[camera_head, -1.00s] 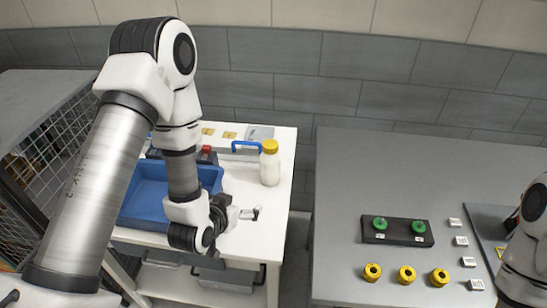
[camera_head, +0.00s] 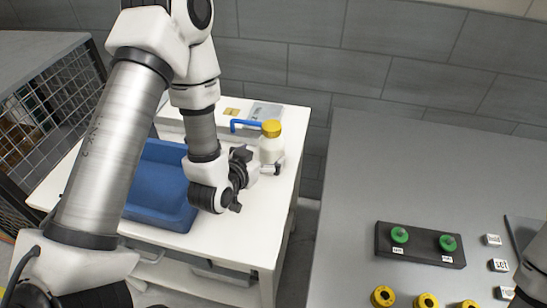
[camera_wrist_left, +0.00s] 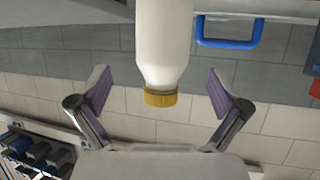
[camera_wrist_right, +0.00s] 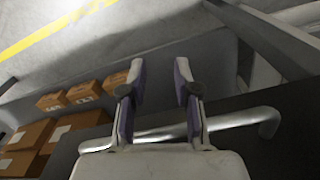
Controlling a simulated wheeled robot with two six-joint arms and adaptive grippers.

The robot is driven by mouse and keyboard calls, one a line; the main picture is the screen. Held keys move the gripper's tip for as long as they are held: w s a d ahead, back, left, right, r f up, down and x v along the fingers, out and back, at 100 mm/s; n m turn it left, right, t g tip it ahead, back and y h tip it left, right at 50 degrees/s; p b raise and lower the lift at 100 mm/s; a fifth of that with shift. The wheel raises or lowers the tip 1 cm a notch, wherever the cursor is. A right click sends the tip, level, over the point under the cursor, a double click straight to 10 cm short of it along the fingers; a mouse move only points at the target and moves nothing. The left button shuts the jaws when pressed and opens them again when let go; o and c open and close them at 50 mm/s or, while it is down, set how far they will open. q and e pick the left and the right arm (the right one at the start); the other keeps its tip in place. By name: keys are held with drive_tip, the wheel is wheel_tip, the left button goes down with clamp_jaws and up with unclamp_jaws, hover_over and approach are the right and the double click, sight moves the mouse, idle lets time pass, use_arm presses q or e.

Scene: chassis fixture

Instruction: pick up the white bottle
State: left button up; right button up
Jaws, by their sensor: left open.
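The white bottle (camera_head: 269,150) with a yellow cap stands upright on the white table, near its right edge. In the left wrist view the bottle (camera_wrist_left: 163,45) shows upside down, between the spread fingers, its yellow cap towards the gripper's palm. My left gripper (camera_head: 274,168) is close in front of the bottle. In the left wrist view the left gripper (camera_wrist_left: 158,85) is open, and a gap shows between each finger and the bottle. My right gripper (camera_wrist_right: 158,72) shows in the right wrist view with its fingers apart and nothing between them.
A blue handle (camera_head: 240,124) lies beside the bottle. A grey table (camera_head: 365,180) on the right bears a black block (camera_head: 420,246) with green knobs, and several yellow rings.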

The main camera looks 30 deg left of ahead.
sight(273, 146)
use_arm(q)
drive_tip(key=b+x, duration=0.1)
drive_tip(key=x, duration=0.6)
drive_tip(key=shift+w+a+f, duration=0.2)
drive_tip(key=shift+w, duration=0.2)
drive_tip(key=shift+s+r, duration=0.15)
drive_tip(key=shift+s, duration=0.05)
drive_tip(key=c, duration=1.4)
